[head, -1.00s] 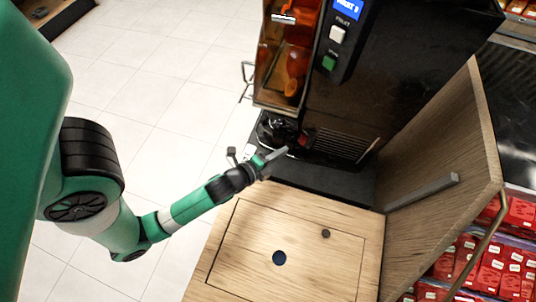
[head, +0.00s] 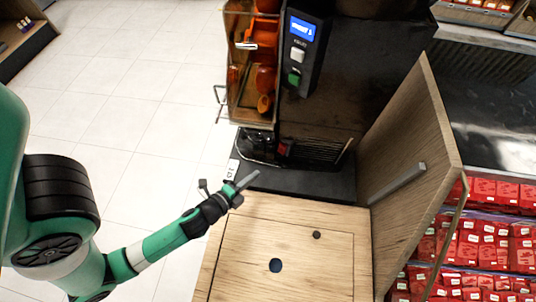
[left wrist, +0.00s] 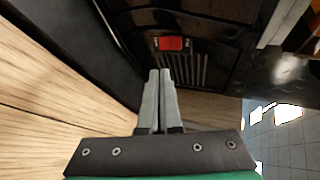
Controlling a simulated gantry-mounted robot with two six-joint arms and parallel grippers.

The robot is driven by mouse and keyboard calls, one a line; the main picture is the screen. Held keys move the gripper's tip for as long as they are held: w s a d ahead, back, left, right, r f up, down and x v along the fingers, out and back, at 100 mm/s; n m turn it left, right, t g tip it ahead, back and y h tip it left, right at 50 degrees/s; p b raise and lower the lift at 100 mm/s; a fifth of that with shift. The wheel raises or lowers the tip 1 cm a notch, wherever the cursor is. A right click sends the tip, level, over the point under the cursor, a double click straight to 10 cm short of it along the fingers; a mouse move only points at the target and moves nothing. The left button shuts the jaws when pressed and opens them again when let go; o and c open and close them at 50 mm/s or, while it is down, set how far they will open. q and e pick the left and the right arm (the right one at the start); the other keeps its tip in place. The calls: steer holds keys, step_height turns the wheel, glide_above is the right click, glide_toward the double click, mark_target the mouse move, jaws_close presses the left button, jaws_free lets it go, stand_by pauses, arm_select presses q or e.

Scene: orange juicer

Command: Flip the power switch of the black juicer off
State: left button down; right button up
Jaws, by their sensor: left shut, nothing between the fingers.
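The black juicer (head: 345,85) stands on the black base of a wooden cabinet, with a lit blue screen and orange parts behind its clear front. A red switch (head: 283,149) sits low on the juicer; it also shows as a red rocker (left wrist: 171,43) in the left wrist view, with small labels beside it. Which way it is tipped I cannot tell. My left gripper (head: 249,180) is shut and empty, in front of the juicer's lower part and apart from the switch. Its closed fingers (left wrist: 160,82) point toward the switch in the left wrist view. My right gripper is out of view.
The wooden cabinet top (head: 290,252) lies in front of the juicer, with an open wooden door panel (head: 415,150) at its right. Shelves of red packages (head: 500,235) stand further right. Tiled floor (head: 150,110) is clear at the left.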

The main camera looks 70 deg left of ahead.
arm_select(q)
steer(key=shift+s+a+r+p, duration=0.15)
steer(key=shift+a+r+p, duration=0.15)
steer(key=shift+r+p, duration=0.55)
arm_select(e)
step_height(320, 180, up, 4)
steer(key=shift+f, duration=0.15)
arm_select(q)
steer(key=shift+f, duration=0.1)
steer(key=p, duration=0.1)
glide_toward(280, 151)
steer(key=b+x, duration=0.1)
steer(key=x, duration=0.6)
steer(key=shift+d, duration=0.1)
